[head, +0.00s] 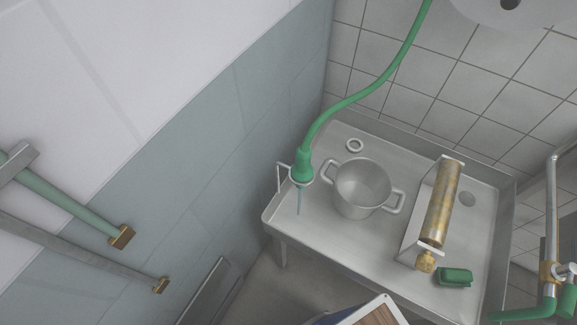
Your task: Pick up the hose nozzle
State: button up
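The hose nozzle (302,167) is green with a thin grey spout pointing down. It sits upright in a wire ring holder (281,178) at the left corner of a steel sink-like table. A green hose (375,88) rises from its top, curving up and right out of the picture. My gripper is not seen in the head view.
A wall (240,130) stands close left; pipes (552,210) stand right.

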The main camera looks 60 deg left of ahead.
aim_at(302, 171)
jog(key=u, duration=1.95)
